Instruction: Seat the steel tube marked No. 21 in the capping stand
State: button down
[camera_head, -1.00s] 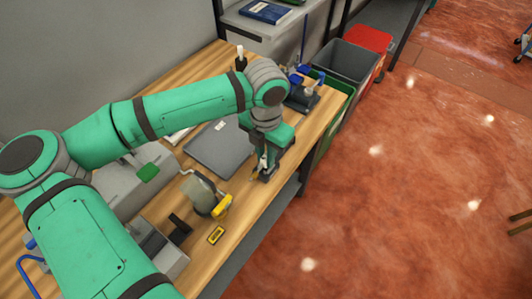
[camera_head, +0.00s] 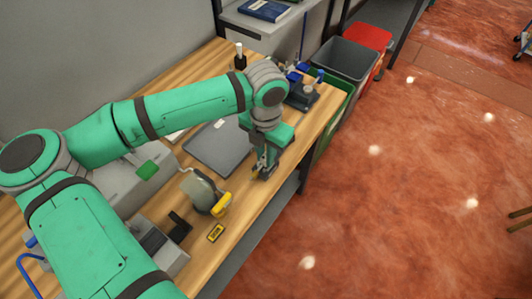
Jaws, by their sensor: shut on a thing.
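My gripper (camera_head: 264,170) points down over the right front part of the wooden bench, near its edge. It is shut on a small thin thing, taken to be the steel tube; the fingers mostly hide it and no number is readable. A dark stand with blue parts (camera_head: 301,95) is at the bench's far right end, beyond my gripper. It may be the capping stand, but I cannot be sure from this view.
A grey flat plate (camera_head: 218,147) lies left of my gripper. A grey rounded device with a yellow part (camera_head: 221,205) and a small yellow label block (camera_head: 216,233) are nearer. A grey bin (camera_head: 345,60) and a red bin (camera_head: 372,37) stand beyond the bench.

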jog(key=shift+f, duration=0.45)
jog(key=c, duration=1.3)
grip_release()
jog(key=shift+o, duration=0.2)
jog(key=shift+a+r, duration=0.1)
jog(key=shift+s+r, duration=0.1)
jog(key=shift+r, duration=0.5)
jog(key=shift+w+r, duration=0.25)
jog(key=shift+r, duration=0.8)
jog(key=shift+s+d+r, duration=0.1)
jog(key=shift+d+r, duration=0.2)
jog(key=shift+r, duration=0.15)
jog(key=shift+a+r, duration=0.45)
jog(key=shift+r, duration=0.4)
jog(key=shift+s+d+r, duration=0.1)
jog(key=shift+d+r, duration=0.15)
jog(key=shift+r, duration=0.25)
